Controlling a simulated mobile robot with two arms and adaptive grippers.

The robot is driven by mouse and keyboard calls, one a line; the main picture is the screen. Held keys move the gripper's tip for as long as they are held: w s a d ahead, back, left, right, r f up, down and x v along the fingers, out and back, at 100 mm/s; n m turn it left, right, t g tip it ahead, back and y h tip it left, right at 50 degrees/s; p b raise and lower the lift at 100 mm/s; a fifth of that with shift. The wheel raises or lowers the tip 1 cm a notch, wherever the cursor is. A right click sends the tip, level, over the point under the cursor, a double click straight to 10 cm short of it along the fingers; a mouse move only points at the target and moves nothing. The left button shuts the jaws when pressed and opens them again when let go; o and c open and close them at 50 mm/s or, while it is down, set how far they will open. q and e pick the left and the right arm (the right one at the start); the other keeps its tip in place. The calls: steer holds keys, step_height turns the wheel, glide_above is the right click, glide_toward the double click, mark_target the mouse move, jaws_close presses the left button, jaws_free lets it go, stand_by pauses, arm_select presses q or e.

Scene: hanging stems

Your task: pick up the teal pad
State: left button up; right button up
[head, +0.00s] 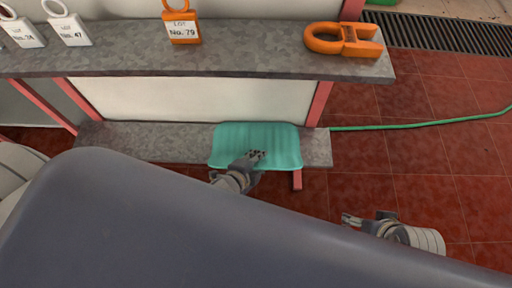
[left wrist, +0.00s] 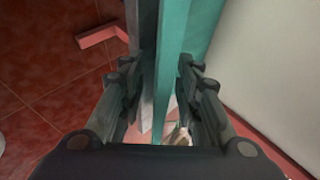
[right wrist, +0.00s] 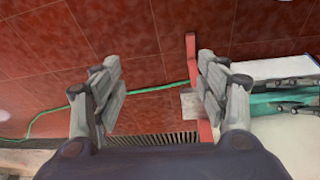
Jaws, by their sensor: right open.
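The teal pad (head: 255,140) lies on the lower grey shelf and reaches over its front edge in the head view. My left gripper (head: 255,155) is at the pad's front edge. In the left wrist view, the pad (left wrist: 207,35) runs edge-on between the fingers of the left gripper (left wrist: 162,90), with a grey strip beside it. The fingers stand partly apart on either side; whether they press on the pad is unclear. My right gripper (head: 350,220) is open and empty over the floor, right of the shelf. It also shows open in the right wrist view (right wrist: 160,90).
The lower shelf (head: 155,140) has a red leg (head: 297,180) close right of my left gripper. The upper shelf (head: 220,63) overhangs behind, holding an orange-tagged lot piece (head: 183,28), white tags and an orange clamp-like object (head: 345,40). A green hose (head: 420,124) crosses the open red tiles.

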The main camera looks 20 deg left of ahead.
arm_select(q)
jaws_close()
